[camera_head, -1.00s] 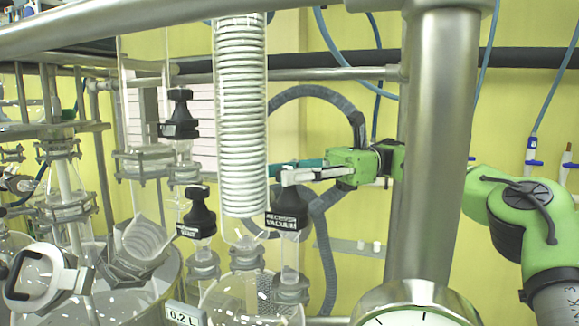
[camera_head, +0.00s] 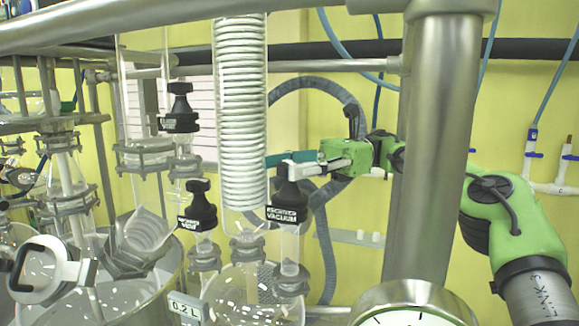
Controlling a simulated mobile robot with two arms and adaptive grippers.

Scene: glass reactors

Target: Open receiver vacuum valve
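The receiver vacuum valve (camera_head: 287,196) is a black knob with a "RECEIVER VACUUM" label. It stands upright on a glass neck right of the coiled condenser. My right gripper (camera_head: 288,161) reaches in from the right, behind the steel column, at the height of the knob's top. Its pale near finger and teal far finger look apart, so it looks open. The near finger's tip overlaps the knob's top in the picture; I cannot tell whether it touches. My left gripper is not in view.
A similar black valve labelled "VENT" (camera_head: 198,209) stands left of the receiver valve, and another black valve (camera_head: 180,113) sits higher. The glass condenser (camera_head: 241,120) is close beside the gripper. The thick steel column (camera_head: 432,150) and a gauge (camera_head: 415,310) stand in front of my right arm.

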